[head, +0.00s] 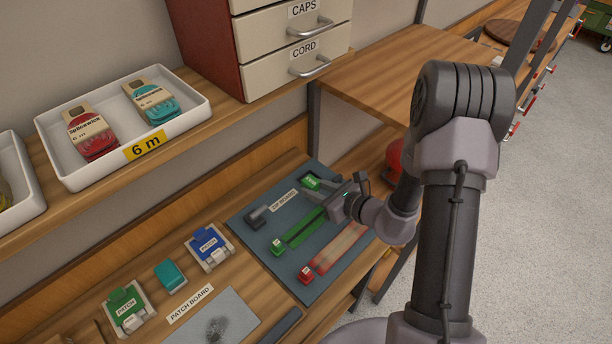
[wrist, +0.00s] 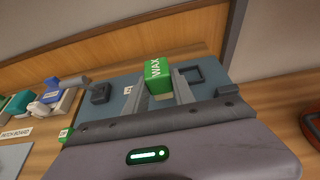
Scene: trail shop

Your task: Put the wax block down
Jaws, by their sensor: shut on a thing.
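The green wax block (wrist: 157,72) with a white WAX label is between the fingers of my gripper (wrist: 163,92), which is shut on it. In the head view the wax block (head: 311,183) shows at the far end of the blue-grey zip board (head: 262,213), with my gripper (head: 328,196) reaching in from the right. I cannot tell whether the block touches the board. A dark square outline (wrist: 198,75) on the board lies just right of the block in the wrist view.
The zip board also bears a green zip (head: 305,229), a red zip (head: 340,248) and a dark grey tool (head: 258,217). Patch pieces and a patch board (head: 240,318) are to the left. A drawer cabinet (head: 285,45) and white tray (head: 60,155) stand on the shelf above.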

